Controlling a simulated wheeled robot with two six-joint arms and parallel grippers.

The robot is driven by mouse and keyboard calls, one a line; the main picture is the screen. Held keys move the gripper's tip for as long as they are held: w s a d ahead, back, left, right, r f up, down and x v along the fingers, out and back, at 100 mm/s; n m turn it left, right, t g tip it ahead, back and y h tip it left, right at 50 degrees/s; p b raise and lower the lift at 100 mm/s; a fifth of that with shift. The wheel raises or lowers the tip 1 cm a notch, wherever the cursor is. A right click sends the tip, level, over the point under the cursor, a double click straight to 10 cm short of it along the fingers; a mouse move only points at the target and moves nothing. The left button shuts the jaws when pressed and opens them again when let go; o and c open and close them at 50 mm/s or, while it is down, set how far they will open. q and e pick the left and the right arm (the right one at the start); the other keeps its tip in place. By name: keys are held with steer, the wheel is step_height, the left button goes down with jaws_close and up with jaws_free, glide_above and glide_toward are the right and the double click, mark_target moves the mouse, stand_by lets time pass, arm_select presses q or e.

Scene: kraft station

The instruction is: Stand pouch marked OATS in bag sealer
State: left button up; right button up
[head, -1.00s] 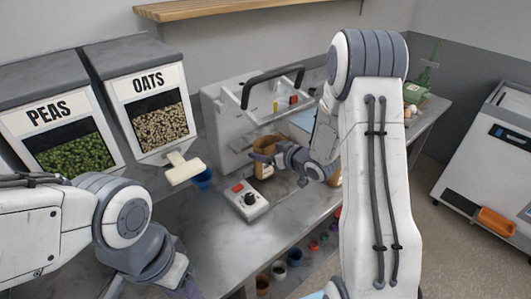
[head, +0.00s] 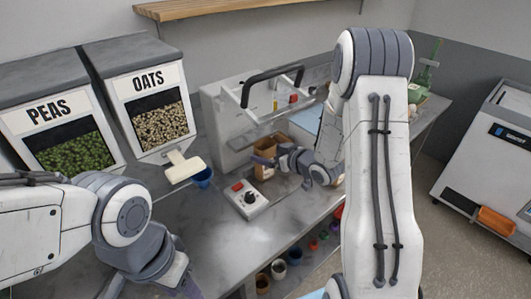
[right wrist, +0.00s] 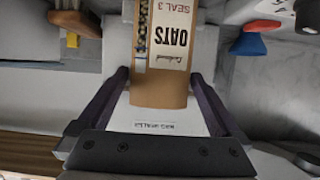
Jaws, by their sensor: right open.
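The kraft pouch (head: 265,147) stands upright at the front of the grey bag sealer (head: 228,120), which has a dark bar handle. In the right wrist view the pouch (right wrist: 166,80) shows its OATS label upside down, with a white plate of the sealer (right wrist: 150,121) behind it. My right gripper (head: 268,161) is open, its purple fingers on either side of the pouch's end with gaps between in the right wrist view (right wrist: 157,103). I cannot tell how firmly the pouch is seated. My left gripper (head: 188,287) shows only partly at the bottom edge.
A control box with knob (head: 247,200) sits in front of the sealer. Bare counter (head: 215,240) lies in front. Several cups sit on a lower shelf.

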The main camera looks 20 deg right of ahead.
steer(key=v, duration=1)
steer(key=s+a+n+g+h, duration=0.1)
steer(key=s+a+g+h, duration=0.4)
steer(key=a, duration=0.8)
steer(key=s+a+r+n+g, duration=0.1)
steer(key=s+a+g, duration=0.2)
steer(key=s, duration=0.8)
steer(key=s+a+r+n+g+y, duration=0.1)
steer(key=s+a+g, duration=0.3)
steer(key=s, duration=0.6)
steer(key=shift+s+a+g+b, duration=0.3)
steer(key=shift+s+a+b, duration=0.05)
steer(key=shift+a, duration=0.5)
